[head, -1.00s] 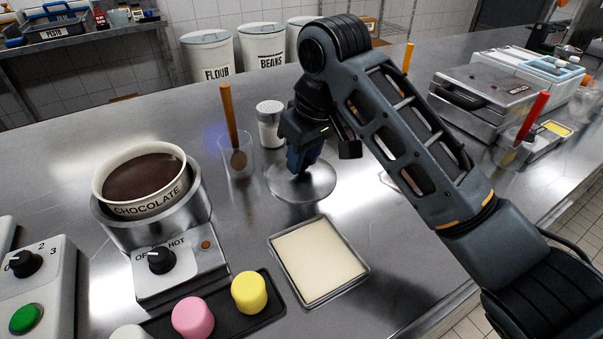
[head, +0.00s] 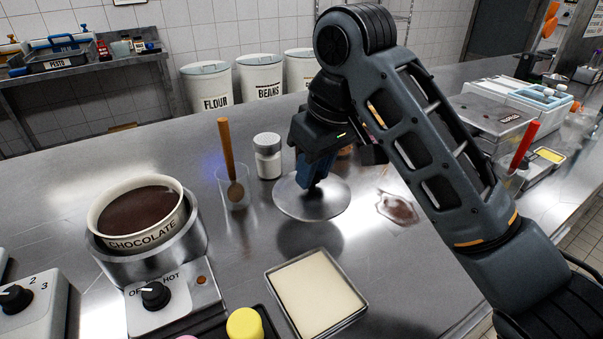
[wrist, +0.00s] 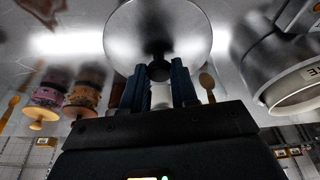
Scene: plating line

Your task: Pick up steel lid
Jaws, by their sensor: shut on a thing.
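The steel lid (head: 290,203) is a shiny round disc in the middle of the head view, with a shadow on the counter below it. It is held above the steel counter. My gripper (head: 311,183) is over the lid's centre, its blue fingers shut on the lid's knob. In the wrist view the lid (wrist: 150,22) fills the top middle, with its dark knob (wrist: 159,70) between the blue fingers of my gripper (wrist: 160,82).
A chocolate pot (head: 142,238) on a warmer is at left. A glass with a wooden spoon (head: 235,187) and a white-bodied shaker (head: 268,157) stand close behind the lid. A square tray of cream-coloured filling (head: 355,312) lies in front. A brown spill-like patch (head: 398,209) is to the right.

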